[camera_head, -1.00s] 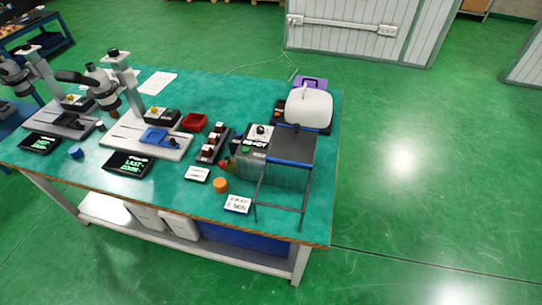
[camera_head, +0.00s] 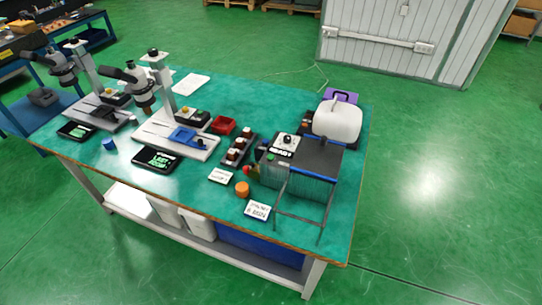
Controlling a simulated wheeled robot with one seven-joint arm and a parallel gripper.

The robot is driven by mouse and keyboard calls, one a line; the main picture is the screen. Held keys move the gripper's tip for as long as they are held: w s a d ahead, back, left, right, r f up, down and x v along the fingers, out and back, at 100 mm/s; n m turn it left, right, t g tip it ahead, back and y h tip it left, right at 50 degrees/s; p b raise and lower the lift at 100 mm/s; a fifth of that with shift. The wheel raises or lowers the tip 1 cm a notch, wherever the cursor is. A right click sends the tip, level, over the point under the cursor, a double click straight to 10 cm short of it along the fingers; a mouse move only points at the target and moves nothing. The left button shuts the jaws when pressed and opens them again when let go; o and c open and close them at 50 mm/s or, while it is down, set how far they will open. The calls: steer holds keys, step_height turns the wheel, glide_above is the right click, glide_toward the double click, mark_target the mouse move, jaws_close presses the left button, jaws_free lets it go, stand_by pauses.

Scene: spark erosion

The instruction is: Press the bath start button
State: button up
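The bath (camera_head: 313,183) is a dark box at the right end of the green-topped table (camera_head: 330,235). A flat dark panel with a blue front edge lies over its top. A pale control panel (camera_head: 285,142) with a black knob and a dark display that seems to read READY is on its left side. A small green spot, possibly the start button (camera_head: 270,157), shows at the front of this panel; it is too small to be sure. Small red and green parts (camera_head: 248,170) sit just left of the bath. My gripper is not in view.
A thin dark frame (camera_head: 322,225) stands before the bath. An orange cylinder (camera_head: 242,189) and white cards (camera_head: 258,210) lie near the front edge. A white canister (camera_head: 338,120) stands behind. Microscopes (camera_head: 140,85) fill the left. Floor to the right is clear.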

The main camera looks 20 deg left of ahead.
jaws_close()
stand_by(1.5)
